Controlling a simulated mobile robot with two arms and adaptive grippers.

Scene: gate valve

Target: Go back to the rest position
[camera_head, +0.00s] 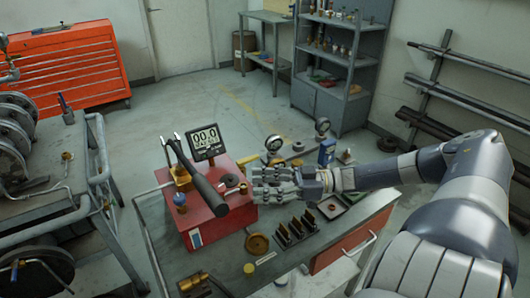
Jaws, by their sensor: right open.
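My right gripper (260,184) reaches in from the right side of the head view and is open. Its fingers point left, close to the right side of a red box (208,212) on the workbench; I cannot tell whether they touch it. No object shows between the fingers. My left gripper is not in view. The red box carries a black bar (199,180), a brass-coloured part (181,177) and a blue-topped knob (180,200).
A metal cart stands left, with a red cabinet (68,68) behind. Open floor (215,95) lies beyond the bench.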

